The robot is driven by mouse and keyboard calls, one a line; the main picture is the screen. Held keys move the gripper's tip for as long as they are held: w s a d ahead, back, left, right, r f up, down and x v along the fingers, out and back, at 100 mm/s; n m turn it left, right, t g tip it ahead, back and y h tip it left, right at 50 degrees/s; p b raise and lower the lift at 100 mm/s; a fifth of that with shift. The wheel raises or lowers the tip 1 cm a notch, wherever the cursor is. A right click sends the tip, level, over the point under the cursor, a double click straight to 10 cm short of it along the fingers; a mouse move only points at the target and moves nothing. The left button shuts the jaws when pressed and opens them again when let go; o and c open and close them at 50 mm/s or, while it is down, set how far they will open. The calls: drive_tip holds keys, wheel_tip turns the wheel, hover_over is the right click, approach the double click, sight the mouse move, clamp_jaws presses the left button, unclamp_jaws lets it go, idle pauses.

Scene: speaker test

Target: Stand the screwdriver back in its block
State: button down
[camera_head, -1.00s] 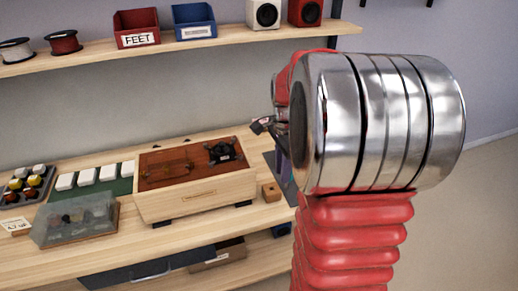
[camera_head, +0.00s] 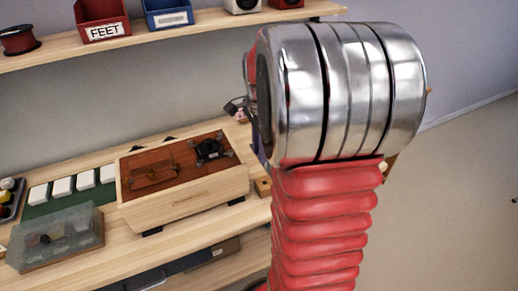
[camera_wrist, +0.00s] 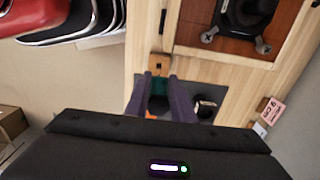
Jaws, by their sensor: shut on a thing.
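In the wrist view my gripper (camera_wrist: 160,95) shows as two purple-grey fingers, shut on a teal piece (camera_wrist: 159,88) that looks like the screwdriver's handle. A bit of orange shows between the fingers closer to the palm; the rest of the screwdriver is hidden. The small wooden block (camera_wrist: 159,65) with a dark hole lies just beyond the fingertips in the picture; the height gap cannot be judged. In the head view the block (camera_head: 263,187) is partly covered by my red arm, right of the wooden case. The arm hides most of the gripper there.
The wooden case (camera_head: 190,200) with a reddish panel stands left of the block. A dark grey mat (camera_wrist: 212,90) lies beside the block, with a small round thing (camera_wrist: 205,106) on it. A clear-lidded box (camera_head: 55,240) and white pieces sit further left. A shelf (camera_head: 120,42) runs above.

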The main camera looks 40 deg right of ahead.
drive_tip(key=shift+f, duration=0.15)
drive_tip(key=shift+f, duration=2.95)
drive_tip(key=shift+f, duration=2.2)
idle(2.7)
